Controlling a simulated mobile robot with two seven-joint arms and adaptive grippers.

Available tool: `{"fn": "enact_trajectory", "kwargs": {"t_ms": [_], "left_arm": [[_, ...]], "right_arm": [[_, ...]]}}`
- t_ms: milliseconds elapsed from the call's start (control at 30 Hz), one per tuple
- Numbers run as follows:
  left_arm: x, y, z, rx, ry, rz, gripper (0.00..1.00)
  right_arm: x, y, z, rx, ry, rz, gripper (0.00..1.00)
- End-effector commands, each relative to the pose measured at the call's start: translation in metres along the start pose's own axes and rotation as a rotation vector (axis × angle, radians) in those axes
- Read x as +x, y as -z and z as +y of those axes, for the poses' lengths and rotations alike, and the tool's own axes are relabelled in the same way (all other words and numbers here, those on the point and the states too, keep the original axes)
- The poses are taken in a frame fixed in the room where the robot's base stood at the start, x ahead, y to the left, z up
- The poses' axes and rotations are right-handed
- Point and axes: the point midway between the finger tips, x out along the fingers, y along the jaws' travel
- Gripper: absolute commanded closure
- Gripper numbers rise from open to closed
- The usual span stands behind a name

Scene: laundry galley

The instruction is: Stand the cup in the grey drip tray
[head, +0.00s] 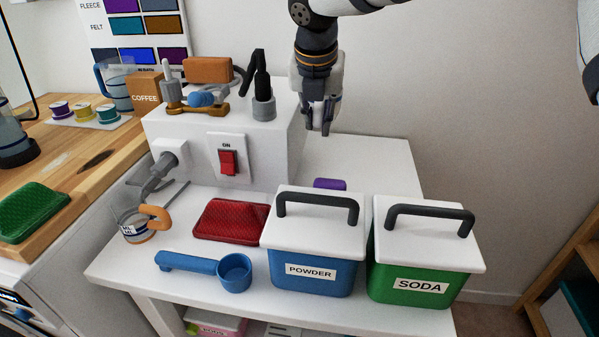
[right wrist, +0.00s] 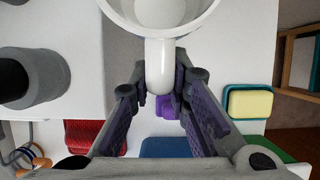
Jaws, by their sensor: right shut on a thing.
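My right gripper (head: 322,128) hangs over the back part of the white table, right of the white block. In the right wrist view its two fingers (right wrist: 165,105) are closed on the white handle of the white cup (right wrist: 163,62). The cup is cut off by the top edge of that view, and its round rim and inside show. In the head view the cup is mostly hidden behind the gripper. I see no grey drip tray that I can make out in either view. My left gripper is not in view.
A blue POWDER bin (head: 313,270) and a green SODA bin (head: 420,283) stand at the front right. A red mat (head: 232,221), a blue scoop (head: 235,272) and a purple item (head: 329,184) lie nearby. A yellow sponge (right wrist: 249,103) lies in a teal dish. The back right tabletop looks bare.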

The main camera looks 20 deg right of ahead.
Motion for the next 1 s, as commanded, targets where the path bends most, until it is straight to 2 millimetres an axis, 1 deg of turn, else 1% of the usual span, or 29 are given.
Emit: {"fn": "enact_trajectory", "kwargs": {"t_ms": [33, 100, 200, 433, 600, 933, 967, 1000], "left_arm": [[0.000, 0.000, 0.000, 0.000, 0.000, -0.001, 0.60], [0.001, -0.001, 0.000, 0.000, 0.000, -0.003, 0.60], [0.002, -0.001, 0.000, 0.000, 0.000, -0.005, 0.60], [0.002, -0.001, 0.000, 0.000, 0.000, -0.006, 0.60], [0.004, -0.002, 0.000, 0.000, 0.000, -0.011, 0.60], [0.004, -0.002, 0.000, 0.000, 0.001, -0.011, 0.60], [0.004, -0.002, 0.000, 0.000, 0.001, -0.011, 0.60], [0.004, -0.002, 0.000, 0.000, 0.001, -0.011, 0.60]], "right_arm": [[0.017, 0.008, -0.001, -0.002, 0.002, 0.005, 1.00], [0.038, 0.017, 0.000, -0.003, 0.001, 0.005, 1.00], [0.061, 0.027, 0.000, -0.001, 0.001, 0.003, 1.00], [0.086, 0.037, 0.000, -0.001, -0.001, 0.001, 1.00], [0.116, 0.050, 0.000, 0.000, -0.001, 0.002, 1.00], [0.119, 0.051, 0.000, 0.000, -0.002, -0.001, 1.00], [0.120, 0.051, 0.000, 0.000, -0.001, 0.000, 0.81], [0.119, 0.051, 0.000, 0.001, -0.001, 0.000, 0.72]]}}
